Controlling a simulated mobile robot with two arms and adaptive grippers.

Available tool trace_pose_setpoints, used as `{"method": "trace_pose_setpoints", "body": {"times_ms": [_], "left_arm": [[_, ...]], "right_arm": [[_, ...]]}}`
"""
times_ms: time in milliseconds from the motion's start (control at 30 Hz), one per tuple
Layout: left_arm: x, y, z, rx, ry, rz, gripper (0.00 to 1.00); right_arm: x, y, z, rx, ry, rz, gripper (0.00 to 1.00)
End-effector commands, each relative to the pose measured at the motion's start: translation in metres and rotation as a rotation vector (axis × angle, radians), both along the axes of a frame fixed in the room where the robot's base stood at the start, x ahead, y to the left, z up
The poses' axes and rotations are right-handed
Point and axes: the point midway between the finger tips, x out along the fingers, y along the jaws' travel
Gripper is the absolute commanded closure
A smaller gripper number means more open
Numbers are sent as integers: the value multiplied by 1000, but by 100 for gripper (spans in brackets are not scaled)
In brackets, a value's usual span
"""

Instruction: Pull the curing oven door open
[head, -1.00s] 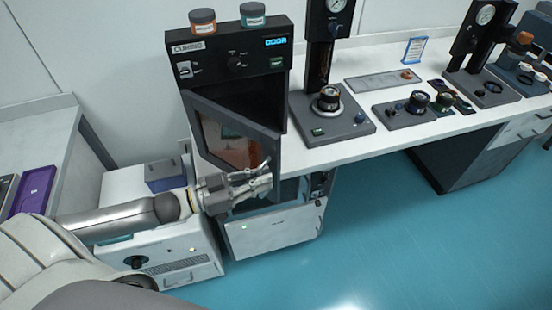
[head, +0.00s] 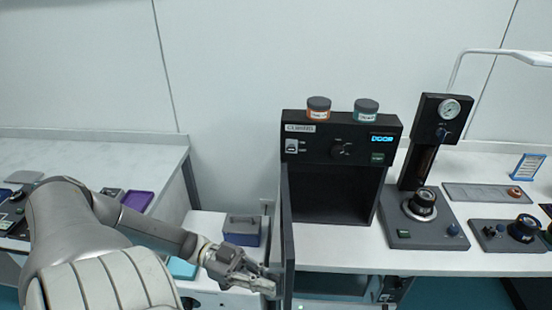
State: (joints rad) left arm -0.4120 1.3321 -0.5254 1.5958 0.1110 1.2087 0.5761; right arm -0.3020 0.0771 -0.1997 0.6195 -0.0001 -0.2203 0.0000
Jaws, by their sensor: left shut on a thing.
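The curing oven (head: 341,150) is a dark box on the white table, with a control panel and a lit blue display on top. Its door (head: 287,235) is swung wide open on the left side and shows nearly edge-on. The oven's dark inside is in view and looks empty. My left gripper (head: 272,281) is at the door's lower part, on its left side, shut on the door's handle; the handle itself is mostly hidden by the fingers. My right gripper is not in view.
Two small jars, orange (head: 318,107) and teal (head: 366,110), stand on the oven. A press with a gauge (head: 424,195) stands to its right. A blue-grey box (head: 242,230) sits behind my left gripper. A purple tray (head: 137,200) lies on the left table.

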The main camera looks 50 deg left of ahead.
Motion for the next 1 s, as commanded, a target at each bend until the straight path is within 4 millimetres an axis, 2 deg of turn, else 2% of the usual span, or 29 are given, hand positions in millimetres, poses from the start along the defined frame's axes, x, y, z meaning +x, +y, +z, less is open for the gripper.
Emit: {"method": "trace_pose_setpoints", "body": {"times_ms": [367, 400, 467, 800, 867, 1000], "left_arm": [[-1, 1, 0, -1, 2, 1, 100], [-1, 1, 0, -1, 2, 1, 87], [-1, 1, 0, -1, 2, 1, 81], [-1, 3, -1, 1, 0, 1, 81], [-3, 7, -1, 2, 2, 2, 81], [-11, 28, -1, 6, 4, 2, 81]], "right_arm": [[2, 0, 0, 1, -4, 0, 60], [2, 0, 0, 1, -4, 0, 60], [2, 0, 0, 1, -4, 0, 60], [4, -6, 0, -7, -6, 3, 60], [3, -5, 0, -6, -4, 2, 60], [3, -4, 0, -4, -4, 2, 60]]}}
